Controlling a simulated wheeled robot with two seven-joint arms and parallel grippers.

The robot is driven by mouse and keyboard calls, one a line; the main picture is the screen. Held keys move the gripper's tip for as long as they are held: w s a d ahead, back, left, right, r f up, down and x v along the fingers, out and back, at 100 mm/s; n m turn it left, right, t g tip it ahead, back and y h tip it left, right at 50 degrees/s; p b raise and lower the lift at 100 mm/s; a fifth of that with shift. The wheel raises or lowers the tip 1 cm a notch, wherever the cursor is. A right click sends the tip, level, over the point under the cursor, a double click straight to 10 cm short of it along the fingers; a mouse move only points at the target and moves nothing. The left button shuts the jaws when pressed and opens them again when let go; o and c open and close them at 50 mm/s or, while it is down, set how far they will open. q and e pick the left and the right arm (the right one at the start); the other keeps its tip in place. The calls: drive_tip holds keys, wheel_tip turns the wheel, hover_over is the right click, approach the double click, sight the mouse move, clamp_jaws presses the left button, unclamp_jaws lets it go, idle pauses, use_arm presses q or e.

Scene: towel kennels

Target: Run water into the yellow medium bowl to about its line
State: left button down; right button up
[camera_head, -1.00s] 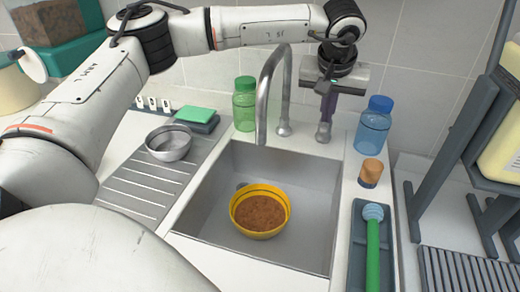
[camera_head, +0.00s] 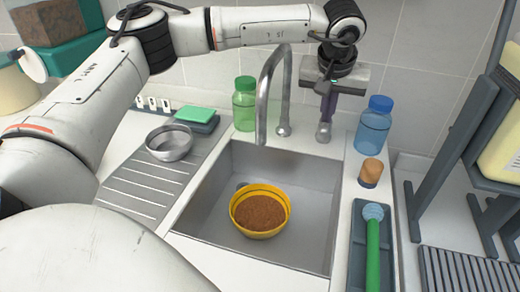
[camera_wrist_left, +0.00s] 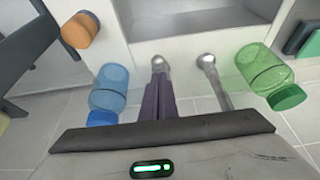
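The yellow bowl (camera_head: 260,210) stands upright in the sink, and brown matter covers its inside; a dark line runs round near its rim. The curved tap spout (camera_head: 268,85) rises behind the sink, left of the tap handle (camera_head: 323,133). I see no water stream. My left gripper (camera_head: 326,115) points down above the tap handle, its dark fingers close together with the tips at or touching it. In the left wrist view the fingers (camera_wrist_left: 159,95) line up with the handle's round top (camera_wrist_left: 158,63); whether it is between them is unclear. My right gripper is not in view.
A green bottle (camera_head: 244,104) and a blue bottle (camera_head: 374,126) flank the tap. A metal bowl (camera_head: 169,143) stands on the drainer at left. A cork-coloured object (camera_head: 371,173) and a green-handled brush (camera_head: 373,250) are on the right edge. The sink floor around the yellow bowl is clear.

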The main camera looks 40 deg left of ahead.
sight(325, 127)
use_arm(q)
drive_tip(key=shift+f+b, duration=0.95)
drive_tip(key=shift+f, duration=0.8)
drive_tip(key=shift+r, duration=0.1)
idle(6.0)
